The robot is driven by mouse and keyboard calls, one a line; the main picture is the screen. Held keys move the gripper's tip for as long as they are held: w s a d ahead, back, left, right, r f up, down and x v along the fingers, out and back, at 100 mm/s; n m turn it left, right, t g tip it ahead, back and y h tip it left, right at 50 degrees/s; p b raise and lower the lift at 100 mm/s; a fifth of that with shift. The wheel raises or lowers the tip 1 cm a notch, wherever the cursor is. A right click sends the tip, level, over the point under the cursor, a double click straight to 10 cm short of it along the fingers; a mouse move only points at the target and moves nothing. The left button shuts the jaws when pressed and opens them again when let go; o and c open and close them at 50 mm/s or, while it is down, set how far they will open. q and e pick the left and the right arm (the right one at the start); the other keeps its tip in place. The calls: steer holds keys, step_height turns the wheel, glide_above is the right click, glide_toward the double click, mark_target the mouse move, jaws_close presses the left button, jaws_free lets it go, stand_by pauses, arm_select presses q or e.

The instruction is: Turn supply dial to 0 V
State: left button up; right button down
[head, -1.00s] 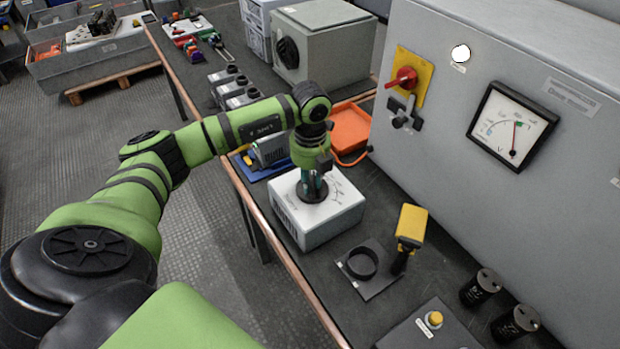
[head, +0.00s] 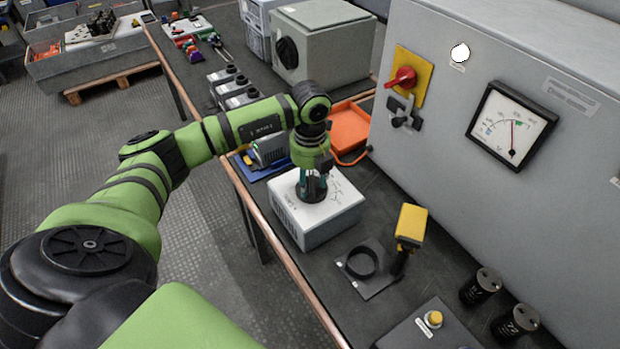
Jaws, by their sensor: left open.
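The supply is a white-topped grey box (head: 341,214) on the dark bench, with a round black dial (head: 312,191) on its top face. My left gripper (head: 313,183) points straight down over the dial with its fingers around it; it is open. The fingers and wrist hide much of the dial, so its setting cannot be read. My right gripper is not in view.
A red rotary switch on a yellow plate (head: 407,80) and a white lamp (head: 460,53) are on the cabinet (head: 440,110). A yellow handheld tool (head: 411,226), a black ring holder (head: 361,263) and black capacitors (head: 480,286) stand nearby. An orange tray (head: 349,129) lies behind the supply.

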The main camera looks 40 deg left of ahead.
mark_target(310, 183)
arm_select(q)
step_height(310, 183, up, 12)
stand_by(0.5)
stand_by(0.4)
